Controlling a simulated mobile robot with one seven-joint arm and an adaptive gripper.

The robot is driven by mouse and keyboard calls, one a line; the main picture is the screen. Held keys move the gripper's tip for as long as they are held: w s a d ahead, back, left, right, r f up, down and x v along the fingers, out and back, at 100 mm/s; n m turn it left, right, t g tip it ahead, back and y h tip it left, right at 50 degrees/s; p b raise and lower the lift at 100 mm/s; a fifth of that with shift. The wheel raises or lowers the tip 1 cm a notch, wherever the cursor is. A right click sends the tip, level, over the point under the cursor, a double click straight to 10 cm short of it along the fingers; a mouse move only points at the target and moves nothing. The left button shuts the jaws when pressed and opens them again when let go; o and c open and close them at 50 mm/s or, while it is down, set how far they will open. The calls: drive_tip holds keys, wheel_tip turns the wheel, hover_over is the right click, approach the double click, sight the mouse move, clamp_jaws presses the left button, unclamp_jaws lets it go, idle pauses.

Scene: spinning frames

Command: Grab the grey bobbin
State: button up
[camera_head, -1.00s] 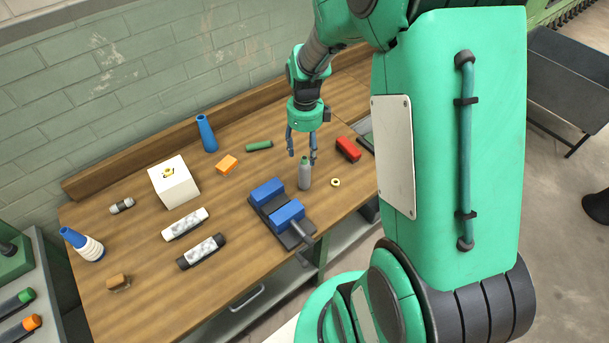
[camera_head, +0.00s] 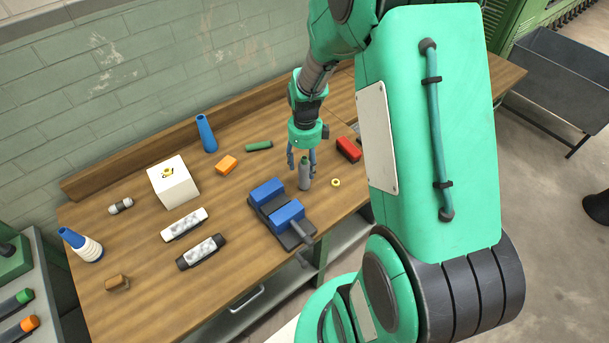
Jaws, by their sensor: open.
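The grey bobbin (camera_head: 304,178), a slim upright bottle-like shape with a narrower top, stands on the wooden bench just behind the blue-jawed vise. My gripper (camera_head: 302,167) points down with its fingers apart. Its fingertips are at the level of the bobbin's upper part, one on each side of it in this view. I cannot tell whether either finger touches it. The bobbin's top is partly hard to make out between the fingers.
The vise (camera_head: 278,205) stands close in front of the bobbin. A yellow ring (camera_head: 336,183) and a red block (camera_head: 348,149) lie to the right. A green cylinder (camera_head: 258,146) and an orange block (camera_head: 226,165) lie to the left. A white box (camera_head: 172,187) is farther left.

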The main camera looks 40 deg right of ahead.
drive_tip(key=shift+w+f+b, duration=0.15)
drive_tip(key=shift+f+b, duration=0.15)
drive_tip(key=shift+f, duration=2.25)
drive_tip(key=shift+c, duration=0.2)
drive_tip(key=c, duration=1.2)
